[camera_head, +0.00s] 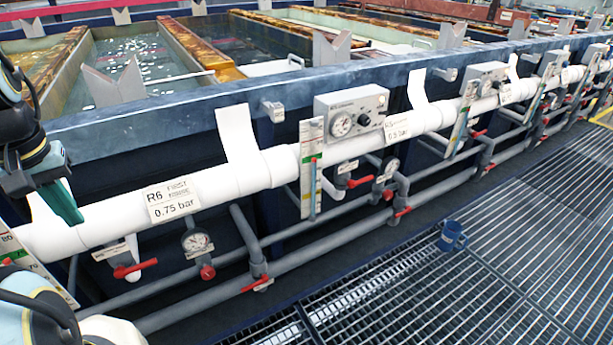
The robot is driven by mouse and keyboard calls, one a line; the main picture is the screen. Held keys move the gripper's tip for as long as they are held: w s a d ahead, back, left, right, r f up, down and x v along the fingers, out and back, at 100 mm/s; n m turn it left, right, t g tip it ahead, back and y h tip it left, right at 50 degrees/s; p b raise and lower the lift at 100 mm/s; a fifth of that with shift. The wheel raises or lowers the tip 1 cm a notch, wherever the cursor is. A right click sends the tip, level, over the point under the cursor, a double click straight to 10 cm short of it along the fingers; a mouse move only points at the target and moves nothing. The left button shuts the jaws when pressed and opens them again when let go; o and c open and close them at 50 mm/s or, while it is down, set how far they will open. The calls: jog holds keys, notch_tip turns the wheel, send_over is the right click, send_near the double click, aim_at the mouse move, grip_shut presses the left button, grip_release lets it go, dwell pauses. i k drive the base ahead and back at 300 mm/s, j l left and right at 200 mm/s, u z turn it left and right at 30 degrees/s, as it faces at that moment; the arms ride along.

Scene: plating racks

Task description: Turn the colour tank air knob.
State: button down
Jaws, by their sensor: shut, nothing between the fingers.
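My gripper (68,208) hangs at the left edge, its dark green fingers shut and empty, in front of the white pipe. A grey control box (352,110) with a round gauge (341,125) and a small dark knob (364,120) sits on the tank rail right of the gripper, well apart from it. A second grey box (487,76) is farther right, and a third (552,62) beyond it. Their lettering is too small to read, so I cannot tell which knob is the colour tank's.
A white pipe (225,180) runs along the tanks, with a label (172,200) reading R6 first rinse, 0.75 bar. Red valve handles (134,268) and grey pipes lie below. A blue mug (452,236) stands on the grating (480,300), which is otherwise clear.

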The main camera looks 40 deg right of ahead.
aim_at(388, 194)
jog(key=l+u, duration=0.5)
jog(key=k+l+u, duration=0.15)
jog(key=l+u, duration=0.15)
jog(key=u, duration=0.15)
jog(key=k+l+u, duration=0.2)
jog(key=l+u, duration=0.15)
jog(key=u, duration=0.15)
jog(key=k+l+u, duration=0.1)
jog(key=k+l, duration=0.3)
jog(key=l, duration=0.15)
jog(key=k+l+u, duration=0.1)
jog(key=k+l, duration=0.3)
jog(key=z, duration=2.7)
jog(key=l+u, duration=0.1)
jog(key=u, duration=0.55)
jog(key=l+u, duration=0.5)
jog(key=k+l+u, duration=0.1)
jog(key=l+u, duration=0.35)
jog(key=l, duration=0.15)
